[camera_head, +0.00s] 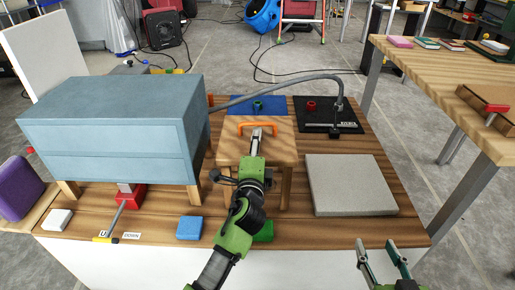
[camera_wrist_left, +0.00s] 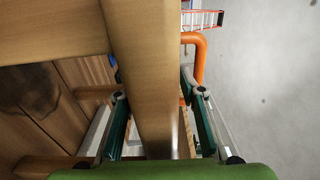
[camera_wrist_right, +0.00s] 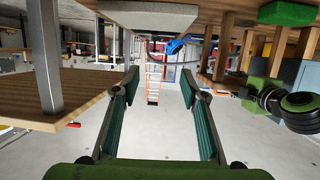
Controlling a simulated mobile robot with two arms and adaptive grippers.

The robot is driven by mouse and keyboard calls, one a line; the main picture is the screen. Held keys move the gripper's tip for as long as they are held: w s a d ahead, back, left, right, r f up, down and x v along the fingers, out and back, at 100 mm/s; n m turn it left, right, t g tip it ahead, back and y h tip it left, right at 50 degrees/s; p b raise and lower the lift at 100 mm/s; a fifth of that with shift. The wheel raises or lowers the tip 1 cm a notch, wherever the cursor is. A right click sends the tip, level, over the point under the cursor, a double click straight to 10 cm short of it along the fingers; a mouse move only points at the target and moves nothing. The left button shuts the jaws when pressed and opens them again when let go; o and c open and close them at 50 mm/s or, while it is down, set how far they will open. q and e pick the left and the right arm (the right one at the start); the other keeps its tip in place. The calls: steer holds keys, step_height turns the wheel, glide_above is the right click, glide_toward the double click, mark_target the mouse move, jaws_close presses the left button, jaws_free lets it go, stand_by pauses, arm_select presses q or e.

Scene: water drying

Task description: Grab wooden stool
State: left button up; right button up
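The wooden stool (camera_head: 232,150) stands on the wooden workbench, with its square seat and legs partly hidden by my left arm. An orange handle (camera_head: 258,128) shows at the seat's far side. My left gripper (camera_head: 256,138) is over the seat. In the left wrist view, a wooden bar (camera_wrist_left: 145,70) of the stool runs between its fingers, which are spread on either side; firm contact does not show. My right gripper (camera_head: 384,252) is open and empty past the bench's front right edge. It also shows open in the right wrist view (camera_wrist_right: 160,90).
A blue-grey cabinet (camera_head: 110,125) stands close left of the stool. A grey slab (camera_head: 350,185) lies to the right. A black board (camera_head: 325,115) with a hose is behind. Blue (camera_head: 190,228) and green (camera_head: 264,232) blocks lie in front. Another table (camera_head: 440,80) stands at right.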

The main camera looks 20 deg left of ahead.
arm_select(q)
jaws_close()
steer(key=shift+r, duration=0.3)
